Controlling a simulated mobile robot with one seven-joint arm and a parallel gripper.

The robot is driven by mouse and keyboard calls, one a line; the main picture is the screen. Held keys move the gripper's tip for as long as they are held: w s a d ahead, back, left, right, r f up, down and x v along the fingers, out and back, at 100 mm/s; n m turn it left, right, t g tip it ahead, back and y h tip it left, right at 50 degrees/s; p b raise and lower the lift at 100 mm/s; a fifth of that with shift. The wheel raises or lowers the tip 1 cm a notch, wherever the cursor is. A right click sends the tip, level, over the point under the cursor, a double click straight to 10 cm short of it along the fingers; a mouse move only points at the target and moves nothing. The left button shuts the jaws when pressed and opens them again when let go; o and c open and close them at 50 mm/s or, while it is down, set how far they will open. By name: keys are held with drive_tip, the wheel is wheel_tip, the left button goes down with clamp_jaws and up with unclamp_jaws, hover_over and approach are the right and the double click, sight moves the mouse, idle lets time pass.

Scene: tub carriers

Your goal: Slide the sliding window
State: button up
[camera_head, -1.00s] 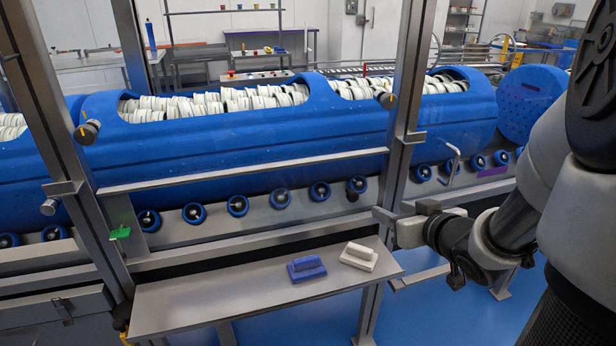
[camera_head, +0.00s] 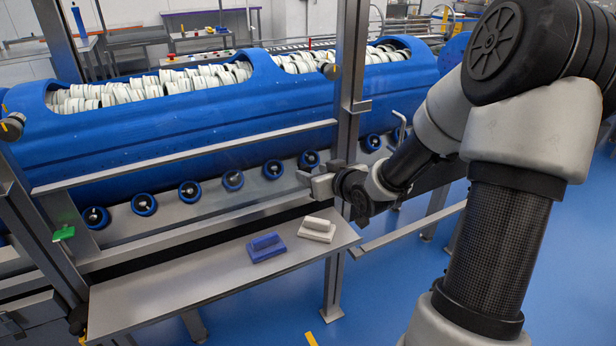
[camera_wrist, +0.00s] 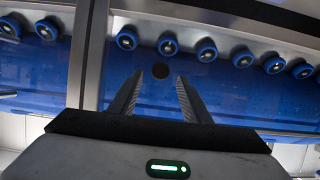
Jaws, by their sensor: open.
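The sliding window seems to be the clear pane in the metal frame in front of the blue tub; its edges are hard to make out. A metal bar (camera_head: 180,157) crosses this opening. A thin upright handle (camera_head: 399,126) shows right of the middle post (camera_head: 349,80). My gripper (camera_head: 306,179) is in front of the lower part of that post, pointing left, above the shelf and apart from the handle. In the wrist view, its two fingers (camera_wrist: 155,98) are spread with nothing between them; the blue tub and rollers lie beyond.
A metal shelf (camera_head: 160,290) juts out below the frame, holding a blue block (camera_head: 266,247) and a white block (camera_head: 317,229). The blue tub (camera_head: 200,120) holds many white rings. Blue floor (camera_head: 390,300) is open at right.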

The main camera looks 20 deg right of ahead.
sight(306, 170)
drive_tip(key=shift+b+x, duration=0.35)
drive_tip(key=shift+x, duration=1.6)
clamp_jaws()
